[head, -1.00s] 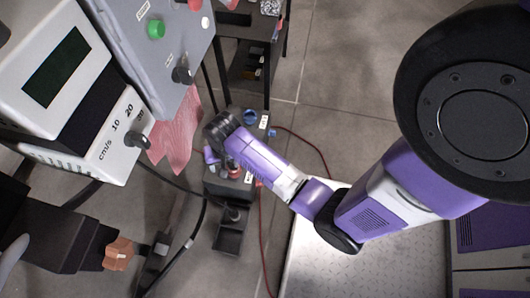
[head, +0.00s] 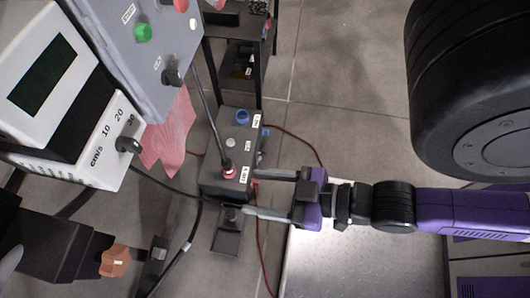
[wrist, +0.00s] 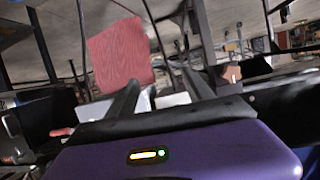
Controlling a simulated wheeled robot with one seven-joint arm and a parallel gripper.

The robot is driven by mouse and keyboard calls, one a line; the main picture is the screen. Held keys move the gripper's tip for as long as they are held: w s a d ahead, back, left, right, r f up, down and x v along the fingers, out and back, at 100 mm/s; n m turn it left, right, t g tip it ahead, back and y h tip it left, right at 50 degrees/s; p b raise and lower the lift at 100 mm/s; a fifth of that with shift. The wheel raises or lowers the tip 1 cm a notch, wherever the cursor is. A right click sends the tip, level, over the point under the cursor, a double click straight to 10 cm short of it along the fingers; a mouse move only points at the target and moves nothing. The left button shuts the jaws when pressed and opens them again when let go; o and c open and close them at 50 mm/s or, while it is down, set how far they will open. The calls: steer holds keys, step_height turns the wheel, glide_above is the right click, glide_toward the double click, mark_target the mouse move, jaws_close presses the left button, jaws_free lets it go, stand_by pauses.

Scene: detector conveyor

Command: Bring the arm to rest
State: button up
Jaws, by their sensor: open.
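My gripper (head: 262,193) is open and empty in the head view, its two long fingers pointing left. The fingers lie in front of or beside the grey box (head: 238,150) with a red-collared plug and a blue knob; I cannot tell if they touch it. My purple arm stretches to the right edge. In the wrist view my gripper (wrist: 165,98) shows both dark fingers apart over a purple body with a lit indicator. Nothing is held between them.
A grey control box (head: 150,60) with a green button and a white speed display unit (head: 60,70) stand at upper left. A red cloth (head: 172,135) hangs below them; it also shows in the wrist view (wrist: 120,55). Cables run across the floor. Open floor (head: 340,90) lies at upper middle.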

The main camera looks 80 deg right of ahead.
steer(key=shift+s+r+n+t, duration=0.2)
steer(key=shift+r, duration=0.65)
steer(key=shift+s+r+n+t, duration=0.2)
steer(key=shift+r, duration=0.65)
